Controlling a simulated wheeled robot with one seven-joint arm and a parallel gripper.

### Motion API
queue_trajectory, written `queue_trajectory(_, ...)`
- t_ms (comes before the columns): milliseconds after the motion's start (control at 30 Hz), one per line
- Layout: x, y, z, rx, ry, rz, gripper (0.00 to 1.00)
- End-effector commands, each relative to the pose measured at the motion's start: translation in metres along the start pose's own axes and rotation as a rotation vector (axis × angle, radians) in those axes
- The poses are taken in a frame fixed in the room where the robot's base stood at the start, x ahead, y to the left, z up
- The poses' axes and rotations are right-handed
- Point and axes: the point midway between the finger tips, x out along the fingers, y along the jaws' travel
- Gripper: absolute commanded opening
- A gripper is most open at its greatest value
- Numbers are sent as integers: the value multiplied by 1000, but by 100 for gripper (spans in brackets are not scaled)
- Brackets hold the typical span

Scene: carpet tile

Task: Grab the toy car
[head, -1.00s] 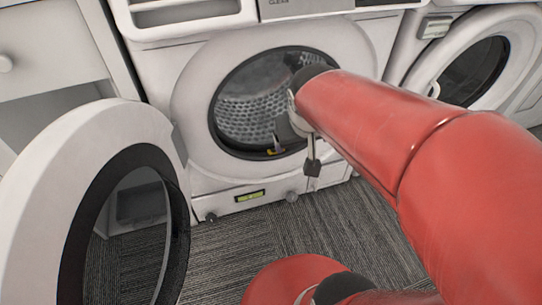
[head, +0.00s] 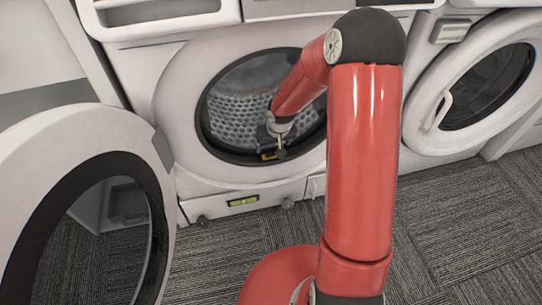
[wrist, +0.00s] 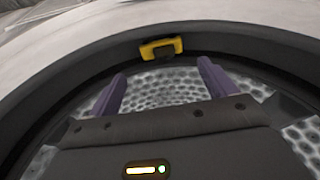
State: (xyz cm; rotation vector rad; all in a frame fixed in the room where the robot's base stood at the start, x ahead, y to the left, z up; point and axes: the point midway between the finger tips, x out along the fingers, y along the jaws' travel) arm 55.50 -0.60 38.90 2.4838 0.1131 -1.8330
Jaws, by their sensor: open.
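A small yellow thing with a dark middle, likely the toy car (wrist: 161,47), sits at the rim of the washer opening at the top of the wrist view. In the head view it is a small yellow patch (head: 268,156) at the bottom of the opening, partly hidden by my gripper. My gripper (wrist: 161,72) is open, with two purple fingers apart and only the perforated drum showing between them. The yellow thing lies beyond the fingertips, not between them. In the head view my gripper (head: 272,138) is at the lower part of the drum opening.
The washer's drum (head: 236,115) is metal with many holes, ringed by a dark rim. Its round door (head: 40,160) stands open at left. Another front-loading machine (head: 425,125) is at right. Grey striped carpet (head: 450,230) is clear in front.

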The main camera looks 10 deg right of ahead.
Motion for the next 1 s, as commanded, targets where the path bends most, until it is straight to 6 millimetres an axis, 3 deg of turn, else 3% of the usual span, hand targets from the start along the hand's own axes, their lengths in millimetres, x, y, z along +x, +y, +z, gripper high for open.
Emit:
queue_trajectory(333,48,-5,8,-2,0,0,84)
queue_trajectory(667,53,-4,8,-1,1,1,82)
queue_trajectory(1000,53,-4,8,-1,1,1,38)
